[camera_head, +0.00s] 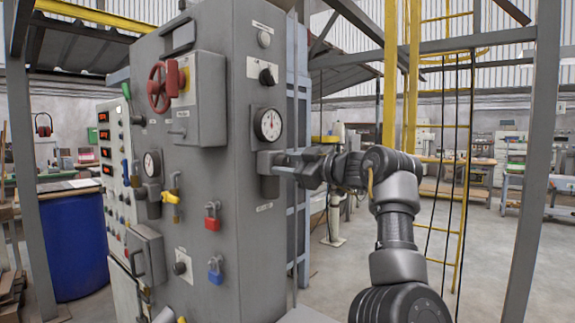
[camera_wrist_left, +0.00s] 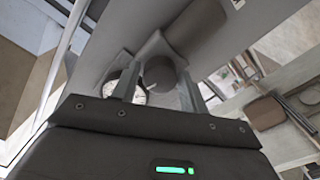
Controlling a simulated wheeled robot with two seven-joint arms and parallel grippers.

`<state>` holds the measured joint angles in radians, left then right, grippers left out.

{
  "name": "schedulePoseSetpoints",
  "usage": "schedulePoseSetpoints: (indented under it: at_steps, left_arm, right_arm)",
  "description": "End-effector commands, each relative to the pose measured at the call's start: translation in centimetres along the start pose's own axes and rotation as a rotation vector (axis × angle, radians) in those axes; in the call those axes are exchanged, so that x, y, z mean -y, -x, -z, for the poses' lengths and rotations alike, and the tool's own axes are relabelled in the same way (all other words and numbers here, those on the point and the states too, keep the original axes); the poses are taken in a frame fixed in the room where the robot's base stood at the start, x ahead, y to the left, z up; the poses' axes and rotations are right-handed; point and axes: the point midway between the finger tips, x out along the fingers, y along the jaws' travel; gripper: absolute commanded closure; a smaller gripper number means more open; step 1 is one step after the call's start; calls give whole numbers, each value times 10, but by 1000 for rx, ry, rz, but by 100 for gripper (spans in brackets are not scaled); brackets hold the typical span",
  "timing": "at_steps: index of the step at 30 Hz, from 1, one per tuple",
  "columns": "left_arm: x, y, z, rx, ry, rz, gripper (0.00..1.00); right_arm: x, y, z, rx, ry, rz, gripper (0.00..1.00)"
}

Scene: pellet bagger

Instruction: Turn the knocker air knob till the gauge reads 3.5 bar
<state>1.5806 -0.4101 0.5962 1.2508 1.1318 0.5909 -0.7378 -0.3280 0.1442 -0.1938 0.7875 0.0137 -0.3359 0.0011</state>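The knocker air gauge (camera_head: 268,124) is a round white dial on the grey cabinet's right face; its needle points roughly upward, too small to read in bar. A grey regulator block (camera_head: 268,160) sits below it. My left gripper (camera_head: 287,163) reaches the block from the right, fingers pointing left. In the left wrist view, a round grey knob (camera_wrist_left: 159,72) lies between the two fingers of my left gripper (camera_wrist_left: 160,85). I cannot tell whether the fingers touch it. Part of the gauge (camera_wrist_left: 141,92) shows behind the left finger. My right gripper is out of view.
The grey cabinet (camera_head: 235,245) also carries a red handwheel (camera_head: 158,87), another gauge (camera_head: 151,163), a red padlock (camera_head: 212,215) and a blue padlock (camera_head: 216,269). A black knob (camera_head: 267,76) sits above the gauge. A yellow ladder (camera_head: 466,150) stands behind my arm.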

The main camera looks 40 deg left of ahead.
Motion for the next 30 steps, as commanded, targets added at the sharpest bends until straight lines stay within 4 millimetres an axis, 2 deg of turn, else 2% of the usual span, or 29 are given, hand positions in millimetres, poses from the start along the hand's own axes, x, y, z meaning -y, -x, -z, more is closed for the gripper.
schedulePoseSetpoints:
  at_steps: [1,6,17,23,30]
  left_arm:
    - [0,0,0,0,0,0,63]
    - [0,0,0,0,0,1,85]
    - [0,0,1,-1,70,1,85]
    - [0,0,1,-1,207,1,85]
    - [0,0,1,-1,414,1,85]
  right_arm:
    - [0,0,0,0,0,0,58]
    - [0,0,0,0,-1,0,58]
    - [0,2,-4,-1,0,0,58]
    - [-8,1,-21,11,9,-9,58]
    - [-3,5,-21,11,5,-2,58]
